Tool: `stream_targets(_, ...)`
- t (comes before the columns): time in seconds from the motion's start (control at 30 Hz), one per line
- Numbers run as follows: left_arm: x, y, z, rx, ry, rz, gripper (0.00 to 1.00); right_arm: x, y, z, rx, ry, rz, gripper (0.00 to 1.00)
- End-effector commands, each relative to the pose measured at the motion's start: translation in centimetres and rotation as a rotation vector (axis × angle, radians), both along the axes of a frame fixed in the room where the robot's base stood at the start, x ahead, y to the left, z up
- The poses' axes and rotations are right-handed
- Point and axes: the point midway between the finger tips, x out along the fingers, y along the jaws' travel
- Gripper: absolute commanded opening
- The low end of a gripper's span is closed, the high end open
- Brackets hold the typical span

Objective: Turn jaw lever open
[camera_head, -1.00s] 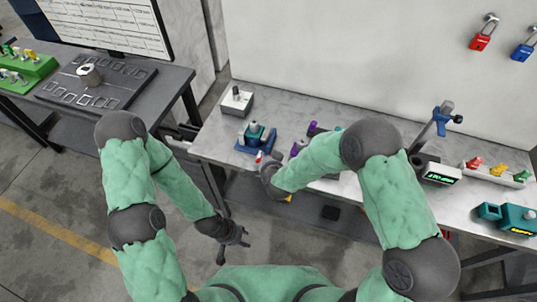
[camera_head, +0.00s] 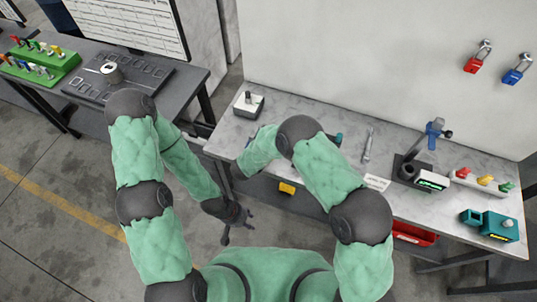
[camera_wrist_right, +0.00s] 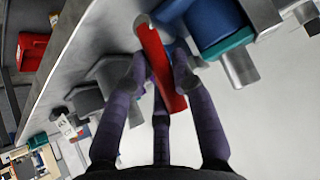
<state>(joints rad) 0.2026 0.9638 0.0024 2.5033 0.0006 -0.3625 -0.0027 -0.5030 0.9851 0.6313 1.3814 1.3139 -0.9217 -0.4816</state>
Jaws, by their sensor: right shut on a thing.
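In the right wrist view, the red jaw lever (camera_wrist_right: 160,68) runs slanting between the dark purple fingers of my right gripper (camera_wrist_right: 158,80), which is shut on it. A blue and teal device (camera_wrist_right: 215,25) with a grey metal cylinder lies just beyond the lever. In the head view, my right forearm covers the device, the lever and the right gripper. My left gripper (camera_head: 238,220) hangs empty over the floor in front of the bench, its fingers apart.
The bench (camera_head: 300,104) also carries a grey block with a peg (camera_head: 248,103), a thin metal tool (camera_head: 368,145), a dark stand with a blue clamp (camera_head: 436,131) and a teal box (camera_head: 489,224). A dark table (camera_head: 190,84) stands at left.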

Motion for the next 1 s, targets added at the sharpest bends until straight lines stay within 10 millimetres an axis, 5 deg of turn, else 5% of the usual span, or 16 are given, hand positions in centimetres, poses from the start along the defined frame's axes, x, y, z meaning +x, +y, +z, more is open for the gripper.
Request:
stream_targets(0.7,0.0,0.0,0.72,0.0,0.0,0.0,0.4,0.22,0.37,0.07,-0.062,0.018,0.002,0.0)
stream_targets(0.73,0.0,0.0,0.72,0.0,0.0,0.0,0.4,0.22,0.37,0.07,-0.062,0.018,0.002,0.34)
stream_targets(0.8,0.0,0.0,0.72,0.0,0.0,0.0,0.4,0.21,0.36,0.07,-0.062,0.018,0.002,0.51)
stream_targets(1.0,0.01,0.0,0.73,0.0,0.0,0.0,0.4,0.17,0.34,0.06,-0.062,0.019,0.001,0.51)
